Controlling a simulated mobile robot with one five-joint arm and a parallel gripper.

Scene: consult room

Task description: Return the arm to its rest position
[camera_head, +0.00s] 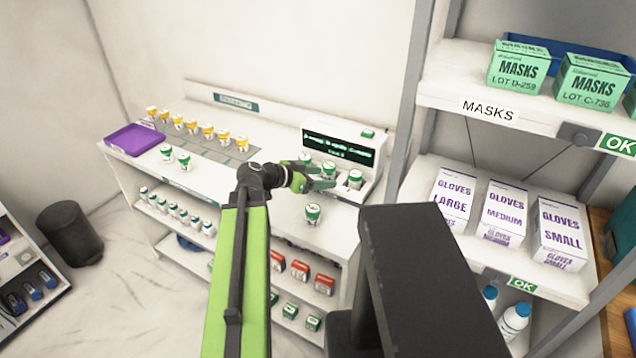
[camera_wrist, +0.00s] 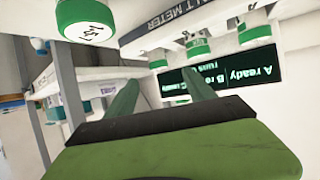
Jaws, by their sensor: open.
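My gripper (camera_head: 322,177) is at the end of my outstretched green arm (camera_head: 238,280), over the right part of the white counter. Its two fingers also show in the wrist view (camera_wrist: 160,88), apart with nothing between them. The gripper is in front of a white device with a dark display (camera_head: 340,148). Green-and-white containers stand in the device, one of them at its right end (camera_head: 355,179). Another green-and-white container (camera_head: 313,214) stands on the counter just in front of the gripper. The gripper partly hides the device's front.
A purple tray (camera_head: 134,139) and a row of yellow-capped containers (camera_head: 208,131) are on the counter's left side. A shelf unit at right holds glove boxes (camera_head: 503,212) and mask boxes (camera_head: 519,66). A dark bin (camera_head: 70,233) stands on the floor at left.

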